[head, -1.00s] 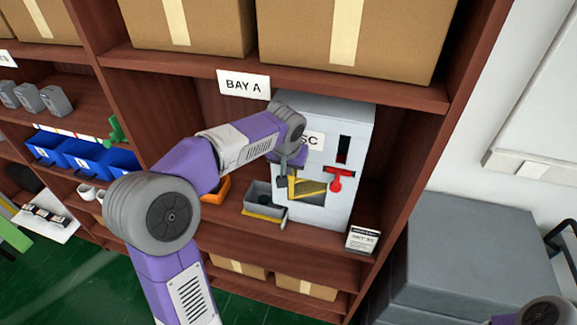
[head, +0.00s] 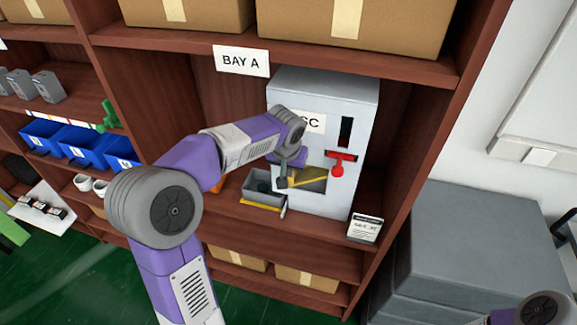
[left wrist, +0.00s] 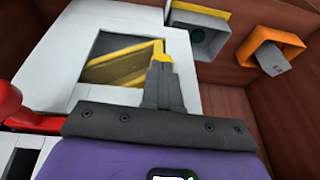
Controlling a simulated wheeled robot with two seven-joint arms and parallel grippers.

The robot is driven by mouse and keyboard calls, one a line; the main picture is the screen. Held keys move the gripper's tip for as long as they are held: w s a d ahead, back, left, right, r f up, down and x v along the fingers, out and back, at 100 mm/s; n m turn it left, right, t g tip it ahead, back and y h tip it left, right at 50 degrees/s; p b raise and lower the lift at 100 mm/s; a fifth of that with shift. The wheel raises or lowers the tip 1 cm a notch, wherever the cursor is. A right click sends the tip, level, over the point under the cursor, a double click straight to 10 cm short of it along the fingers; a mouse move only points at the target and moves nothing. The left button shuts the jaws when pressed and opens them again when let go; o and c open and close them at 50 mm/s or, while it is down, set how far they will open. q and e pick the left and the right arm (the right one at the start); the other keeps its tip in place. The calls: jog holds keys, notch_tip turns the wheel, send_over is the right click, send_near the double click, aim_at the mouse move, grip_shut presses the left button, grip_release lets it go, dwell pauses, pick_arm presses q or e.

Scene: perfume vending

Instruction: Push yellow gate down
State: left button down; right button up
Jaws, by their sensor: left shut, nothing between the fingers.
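The grey-white dispenser (head: 338,95) stands on the shelf under the BAY A sign. Its front has a square opening with the yellow gate (head: 308,181) slanting across it; the gate also shows in the left wrist view (left wrist: 122,66). My left gripper (head: 284,181) is in front of the left side of this opening. In the left wrist view its fingers (left wrist: 162,75) are shut and empty, with the tips at the gate's yellow end. I cannot tell whether they press on it. My right gripper is out of view.
A red lever (head: 338,166) sits on the dispenser, right of the opening. A grey bin (head: 262,196) with a yellow edge stands to the left. An orange holder (left wrist: 278,48) is beyond it. A small sign card (head: 365,229) stands at the shelf's front right.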

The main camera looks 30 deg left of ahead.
pick_arm(q)
jog(key=p+v, duration=0.5)
jog(key=v, duration=0.4)
jog(key=s+d+f+m+g+h+b, duration=0.15)
jog(key=d+f, duration=0.45)
jog(key=f, duration=0.6)
jog(key=s+d+f+h, duration=0.1)
jog(key=d+f+h, duration=0.3)
jog(key=f, duration=0.8)
jog(key=s+d+f+n+b, duration=0.1)
jog(key=s+d+f, duration=0.3)
jog(key=s+f, duration=0.5)
jog(key=s+d+f+g+b, duration=0.1)
jog(key=s+d+f, duration=0.3)
jog(key=s+f, duration=0.5)
jog(key=shift+d+f+n, duration=0.2)
jog(key=shift+f+n, duration=0.15)
jog(key=shift+f, duration=0.35)
